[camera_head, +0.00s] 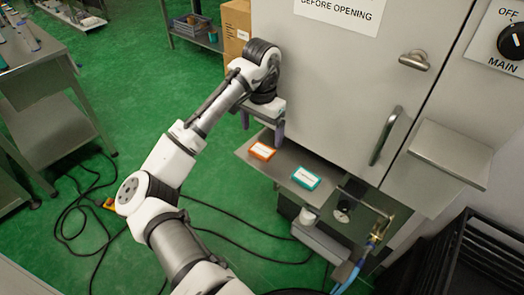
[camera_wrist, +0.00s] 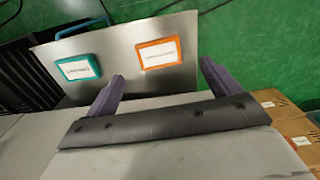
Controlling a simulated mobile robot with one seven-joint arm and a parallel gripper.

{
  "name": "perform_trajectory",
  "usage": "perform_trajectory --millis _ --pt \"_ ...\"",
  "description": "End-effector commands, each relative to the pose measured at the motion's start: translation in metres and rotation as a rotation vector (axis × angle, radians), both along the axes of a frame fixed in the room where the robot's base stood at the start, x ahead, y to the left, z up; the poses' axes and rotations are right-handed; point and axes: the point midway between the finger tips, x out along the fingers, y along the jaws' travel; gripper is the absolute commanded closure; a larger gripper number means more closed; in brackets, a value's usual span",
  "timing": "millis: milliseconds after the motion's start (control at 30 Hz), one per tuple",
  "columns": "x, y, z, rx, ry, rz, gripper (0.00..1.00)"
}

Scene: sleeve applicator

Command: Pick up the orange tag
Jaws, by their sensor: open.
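The orange tag (camera_head: 262,150) is a flat orange block with a white label, lying on a grey metal shelf (camera_head: 285,166) below the cabinet door. In the wrist view the orange tag (camera_wrist: 159,53) lies beyond my fingers, between them and a little left of centre. A teal tag (camera_head: 306,178) of similar form lies to its right in the head view; it also shows in the wrist view (camera_wrist: 78,67), to the left. My gripper (camera_head: 262,125) is above the shelf's left end. In the wrist view my gripper (camera_wrist: 162,80) is open and empty, its purple fingers apart from both tags.
The grey cabinet (camera_head: 325,75) stands close beside my gripper, with a handle (camera_head: 387,135) on its door. A small ledge (camera_head: 449,154) juts out at right. A brass fitting with a blue hose (camera_head: 377,237) is below the shelf. Cardboard boxes (camera_head: 236,25) stand behind.

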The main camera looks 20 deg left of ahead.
Motion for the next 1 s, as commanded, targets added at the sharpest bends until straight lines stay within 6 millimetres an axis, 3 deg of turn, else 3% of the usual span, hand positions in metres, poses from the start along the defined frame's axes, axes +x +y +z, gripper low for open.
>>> perform_trajectory --millis 167,500,767,1000 --pt "0.000 0.000 -0.011 -0.001 -0.001 0.000 0.11" --pt "-0.002 -0.001 -0.055 0.000 0.000 0.000 0.11" --pt "-0.002 -0.002 -0.060 0.001 -0.001 0.000 0.11" --pt "-0.002 -0.001 -0.060 0.001 -0.001 0.000 0.38"
